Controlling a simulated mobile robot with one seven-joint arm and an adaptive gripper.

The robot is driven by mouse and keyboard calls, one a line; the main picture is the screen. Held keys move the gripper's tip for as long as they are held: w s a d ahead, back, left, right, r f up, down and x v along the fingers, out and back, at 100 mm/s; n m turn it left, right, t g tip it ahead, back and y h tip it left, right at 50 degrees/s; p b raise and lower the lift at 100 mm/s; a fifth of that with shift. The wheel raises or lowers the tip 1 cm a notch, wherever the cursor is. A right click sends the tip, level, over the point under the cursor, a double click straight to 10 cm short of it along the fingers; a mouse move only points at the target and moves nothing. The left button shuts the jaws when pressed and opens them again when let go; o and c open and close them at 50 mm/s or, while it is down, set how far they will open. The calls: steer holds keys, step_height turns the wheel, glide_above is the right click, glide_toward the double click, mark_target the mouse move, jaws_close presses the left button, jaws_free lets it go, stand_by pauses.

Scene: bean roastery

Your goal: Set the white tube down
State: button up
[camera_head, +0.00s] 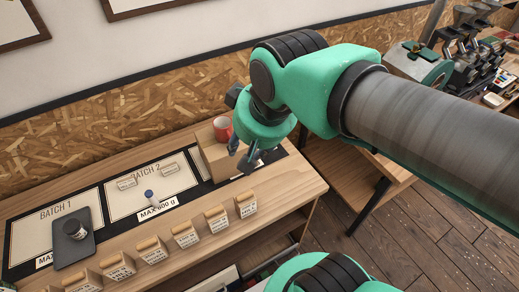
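My gripper (241,156) hangs from the green arm above the right part of the wooden bench, in front of a wooden box. Its dark fingertips look apart, and I see nothing between them. A small pale tube-like piece with a blue-grey top (149,196) stands on the Batch 2 mat (121,204), left of my gripper and apart from it. It may be the white tube, but it is too small to be sure. No other white tube shows clearly; my arm hides part of the bench's right end.
A red mug (222,128) is by the wooden box (214,156). A dark tray (72,252) with a small jar (74,229) lies on the Batch 1 mat (32,234). Several labelled blocks line the front edge. Two small cards lie on the Batch 2 mat.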

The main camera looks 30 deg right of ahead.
steer(key=s, duration=0.1)
steer(key=s+d, duration=0.1)
steer(key=s, duration=0.1)
steer(key=shift+s+d+f+n, duration=0.15)
steer(key=shift+s+d+n, duration=0.05)
steer(key=shift+d+n, duration=0.1)
